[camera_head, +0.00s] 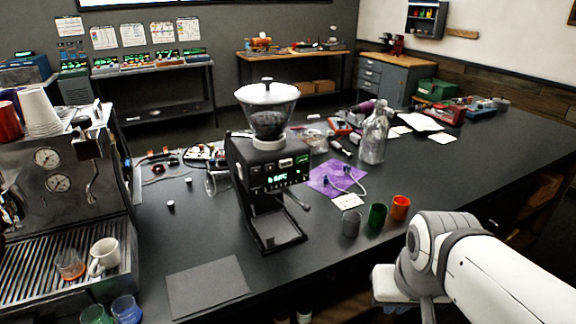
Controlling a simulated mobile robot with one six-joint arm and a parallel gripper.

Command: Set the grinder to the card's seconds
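The grinder (262,167) stands upright on the dark counter, left of the picture's middle. It has a clear hopper (267,112) with a white lid and dark contents. Its front panel has small buttons and a lit green display (278,178), whose characters are too small to read surely. A small white card (348,201) with dark marks lies right of the grinder, by a purple cloth; its writing is unreadable. My white arm reaches in from the lower right, apart from the grinder. My gripper cannot be made out.
Grey, green and orange cups (400,207) stand near the counter's front edge, between grinder and arm. A glass bottle (373,138) stands behind them. An espresso machine (60,200) fills the left. A dark mat (207,285) lies in front. Tools and papers lie farther back.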

